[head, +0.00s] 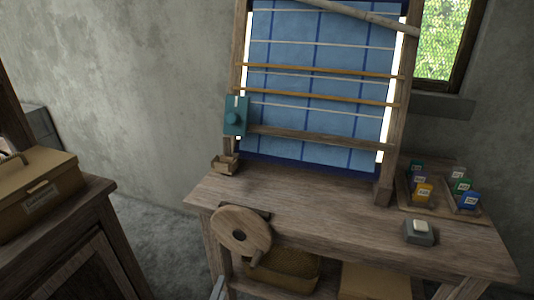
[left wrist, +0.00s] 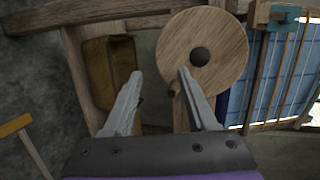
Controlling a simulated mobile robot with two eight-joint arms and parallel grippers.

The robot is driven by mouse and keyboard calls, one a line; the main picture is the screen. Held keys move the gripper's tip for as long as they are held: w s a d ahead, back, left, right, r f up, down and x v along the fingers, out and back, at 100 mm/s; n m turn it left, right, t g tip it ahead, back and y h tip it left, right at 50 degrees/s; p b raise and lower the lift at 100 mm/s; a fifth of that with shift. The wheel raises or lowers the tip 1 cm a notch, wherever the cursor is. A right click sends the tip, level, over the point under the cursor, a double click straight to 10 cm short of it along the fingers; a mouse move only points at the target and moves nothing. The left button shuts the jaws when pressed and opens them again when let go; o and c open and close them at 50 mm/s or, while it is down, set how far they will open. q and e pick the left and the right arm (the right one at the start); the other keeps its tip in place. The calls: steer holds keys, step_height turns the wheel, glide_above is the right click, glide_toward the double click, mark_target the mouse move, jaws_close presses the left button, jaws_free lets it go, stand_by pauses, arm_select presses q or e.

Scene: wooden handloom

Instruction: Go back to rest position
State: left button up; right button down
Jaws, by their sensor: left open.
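The wooden handloom (head: 318,137) stands on the wooden table (head: 300,205) with blue checked cloth stretched in its frame. A round wooden wheel (head: 240,231) with a short handle (head: 257,258) is at the table's front left edge. In the left wrist view the wheel (left wrist: 220,35) is just beyond the right finger. My left gripper (left wrist: 160,73) is open, with its two grey fingers spread and nothing seen held. In the head view only a small grey piece of it (head: 218,288) shows at the bottom edge. My right gripper is not in view.
A teal box (head: 236,115) is on the loom's left post. A wicker basket (head: 285,268) sits under the table. Coloured labelled packs (head: 423,192) and a grey block with a pale button (head: 418,235) are on the right. A brown case (head: 40,190) rests on a cabinet at left.

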arm_select(q)
steer(key=s+a+f+n+g+y, duration=0.1)
steer(key=s+a+n+g, duration=0.2)
steer(key=s+n+g, duration=0.55)
steer(key=s+a+f+n+g+y, duration=0.1)
steer(key=s+a+n+g, duration=0.15)
steer(key=s+n, duration=1)
step_height(320, 180, up, 25)
steer(key=m+p, duration=0.1)
steer(key=p, duration=2.1)
steer(key=shift+w+d+m+t, duration=0.2)
steer(key=shift+m+t, duration=0.1)
steer(key=shift+t, duration=0.1)
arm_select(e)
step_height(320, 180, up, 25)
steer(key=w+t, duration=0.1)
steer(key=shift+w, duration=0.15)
arm_select(q)
steer(key=shift+s+f, duration=0.1)
steer(key=shift+s, duration=0.1)
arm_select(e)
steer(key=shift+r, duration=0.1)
